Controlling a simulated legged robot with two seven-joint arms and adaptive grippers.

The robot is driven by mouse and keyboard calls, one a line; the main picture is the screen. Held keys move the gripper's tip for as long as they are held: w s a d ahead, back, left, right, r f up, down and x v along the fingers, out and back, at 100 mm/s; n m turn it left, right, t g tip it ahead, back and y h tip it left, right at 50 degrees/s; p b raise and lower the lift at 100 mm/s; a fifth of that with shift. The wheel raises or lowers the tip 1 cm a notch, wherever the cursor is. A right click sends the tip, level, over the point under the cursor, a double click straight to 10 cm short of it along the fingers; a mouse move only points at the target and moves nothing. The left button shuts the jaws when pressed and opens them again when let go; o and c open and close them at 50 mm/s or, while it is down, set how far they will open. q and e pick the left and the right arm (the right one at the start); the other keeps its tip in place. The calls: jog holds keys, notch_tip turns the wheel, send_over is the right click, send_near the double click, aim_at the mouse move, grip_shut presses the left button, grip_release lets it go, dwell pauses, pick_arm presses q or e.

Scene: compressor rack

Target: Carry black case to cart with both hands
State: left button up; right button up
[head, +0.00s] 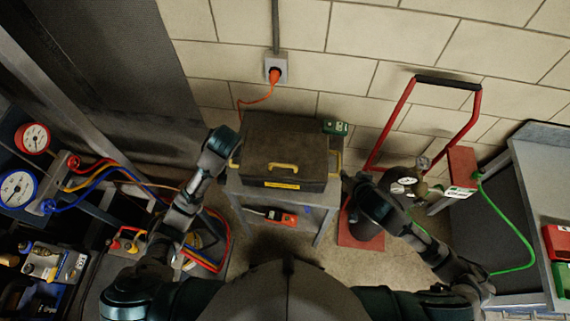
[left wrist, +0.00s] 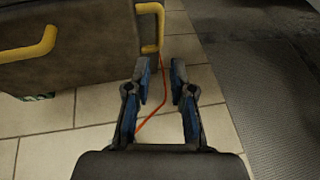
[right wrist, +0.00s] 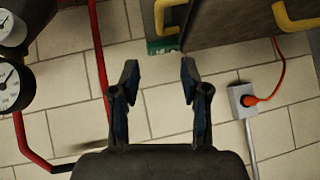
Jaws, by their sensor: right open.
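The black case (head: 262,135) sits flat on a small grey stand by the wall. It has a yellow front handle (head: 283,166) and a yellow handle at each end. My left gripper (left wrist: 163,68) is open and empty, just short of the left end handle (left wrist: 154,28). My right gripper (right wrist: 158,70) is open and empty, close to the right end handle (right wrist: 166,18) but apart from it. A red-framed wheeled unit (head: 470,118) stands right of the case; a grey-edged bench or cart (head: 520,172) is farther right.
An orange cord hangs from a wall socket (head: 276,67) behind the case. A small green box (head: 335,127) is at the case's back right corner. Gauges and hoses fill the rack at left. A green hose (head: 514,228) runs along the right side.

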aim_at(339, 160)
pick_arm(q)
jog(key=x, duration=1.7)
jog(key=shift+w+f, duration=0.15)
jog(key=shift+f, duration=0.1)
pick_arm(e)
jog(key=x, duration=1.7)
jog(key=shift+w+f, duration=0.1)
jog(key=shift+f, duration=0.15)
pick_arm(q)
jog(key=shift+d, duration=0.1)
jog(key=shift+c, duration=1.4)
pick_arm(e)
jog(key=shift+c, duration=1.4)
pick_arm(q)
grip_shut()
pick_arm(e)
grip_shut()
pick_arm(q)
jog(key=shift+w+r, duration=0.1)
jog(key=shift+r, duration=0.1)
pick_arm(e)
jog(key=shift+w+r, duration=0.1)
jog(key=shift+r, duration=0.1)
